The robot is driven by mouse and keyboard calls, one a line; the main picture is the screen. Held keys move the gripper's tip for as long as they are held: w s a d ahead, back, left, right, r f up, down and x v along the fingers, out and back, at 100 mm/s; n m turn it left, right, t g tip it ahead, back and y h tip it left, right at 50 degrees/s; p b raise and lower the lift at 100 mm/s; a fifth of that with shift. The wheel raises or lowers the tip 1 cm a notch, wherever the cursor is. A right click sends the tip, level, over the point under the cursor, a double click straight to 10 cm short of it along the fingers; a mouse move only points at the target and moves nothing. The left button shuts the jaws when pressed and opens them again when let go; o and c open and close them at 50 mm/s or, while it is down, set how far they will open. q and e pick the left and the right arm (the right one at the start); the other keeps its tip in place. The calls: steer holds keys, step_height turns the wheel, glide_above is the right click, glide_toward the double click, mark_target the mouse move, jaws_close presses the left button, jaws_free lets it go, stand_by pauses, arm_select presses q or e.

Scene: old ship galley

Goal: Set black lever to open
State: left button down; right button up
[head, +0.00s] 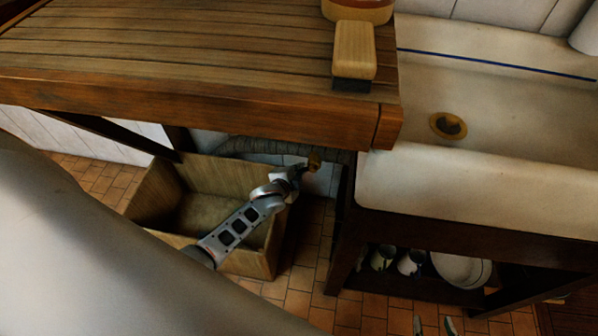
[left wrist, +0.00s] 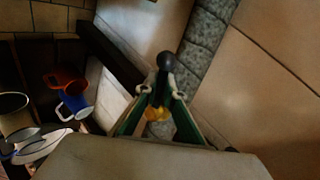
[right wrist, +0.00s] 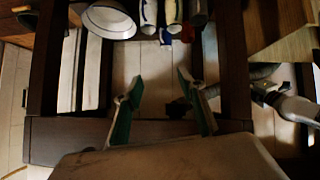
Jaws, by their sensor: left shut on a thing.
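The black lever shows in the left wrist view as a dark rounded knob (left wrist: 166,62) at the fingertips. Below it, yellow brass valve parts (left wrist: 155,113) show between the fingers. In the head view the brass valve (head: 314,162) is under the counter's front edge, by a grey wrapped pipe (head: 262,146). My left gripper (head: 298,172) is at this valve, shut on the black lever; its fingers (left wrist: 164,92) hide part of the lever. My right gripper (right wrist: 154,88) has its fingers spread, empty, facing the shelf under the sink.
A wooden bin (head: 255,260) stands under my left arm. The wooden counter (head: 200,85) overhangs the valve, with a brush (head: 354,52) on it. The sink (head: 480,190) is at the right; mugs (head: 411,262) and a white bowl (head: 460,268) sit below it.

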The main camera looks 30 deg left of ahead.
arm_select(q)
steer(key=shift+s+a+r+m+g+y+p, duration=0.1)
steer(key=shift+r+m+g+y+p, duration=0.15)
steer(key=shift+m+y, duration=0.2)
steer(key=shift+s+a+r+m+g+y+p, duration=0.15)
steer(key=shift+r+m+y, duration=0.2)
steer(key=shift+y, duration=0.2)
arm_select(e)
steer(key=shift+s+d, duration=0.1)
steer(key=shift+s, duration=0.1)
arm_select(q)
steer(key=shift+w, duration=0.1)
steer(key=c, duration=2.2)
jaws_free()
steer(key=shift+o, duration=0.2)
steer(key=shift+d+r, duration=0.1)
steer(key=v, duration=1.2)
